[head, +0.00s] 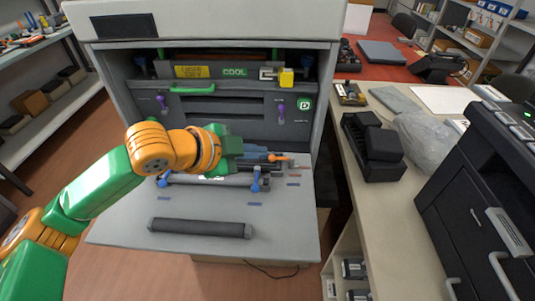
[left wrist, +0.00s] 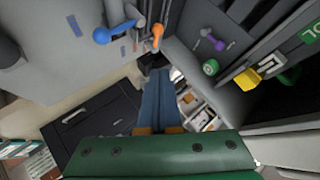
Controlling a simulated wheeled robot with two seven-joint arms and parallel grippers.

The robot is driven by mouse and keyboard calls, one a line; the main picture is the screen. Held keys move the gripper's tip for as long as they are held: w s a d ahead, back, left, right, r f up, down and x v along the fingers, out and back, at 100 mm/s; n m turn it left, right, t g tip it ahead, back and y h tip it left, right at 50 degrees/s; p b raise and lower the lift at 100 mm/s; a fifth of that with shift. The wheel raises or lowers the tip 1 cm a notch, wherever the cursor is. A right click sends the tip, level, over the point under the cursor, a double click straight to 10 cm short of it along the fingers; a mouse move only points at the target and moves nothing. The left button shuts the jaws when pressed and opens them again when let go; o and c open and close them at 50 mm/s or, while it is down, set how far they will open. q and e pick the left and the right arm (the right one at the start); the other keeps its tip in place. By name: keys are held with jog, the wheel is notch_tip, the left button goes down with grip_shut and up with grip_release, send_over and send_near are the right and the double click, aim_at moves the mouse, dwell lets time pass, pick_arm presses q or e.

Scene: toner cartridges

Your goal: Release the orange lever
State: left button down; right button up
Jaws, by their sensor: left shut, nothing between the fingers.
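The small orange lever (head: 281,158) is at the inner right of the printer's lowered front panel (head: 290,225). It also shows at the top of the left wrist view (left wrist: 157,37). My left gripper (head: 267,153) reaches in from the left and appears close to the orange lever in the head view. Its blue fingers (left wrist: 160,73) are together and empty, with the lever beyond their tips in the wrist view. I cannot tell whether they touch it. My right gripper is not in view.
A loose dark cartridge (head: 200,228) lies on the panel's front part. Purple levers (head: 281,114) and a yellow lever (head: 286,78) are inside the printer. A side table (head: 372,215) on the right holds a black tray (head: 372,148) and a plastic bag (head: 427,137).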

pick_arm(q)
jog(key=x, duration=0.3)
jog(key=shift+w+d+f, duration=0.15)
jog(key=shift+w, duration=0.05)
jog(key=w+f, duration=0.2)
jog(key=f, duration=0.1)
jog(key=shift+w+p, duration=0.1)
jog(key=shift+p, duration=0.2)
jog(key=shift+w+a+f, duration=0.15)
jog(key=shift+a+f, duration=0.05)
jog(key=shift+f, duration=0.15)
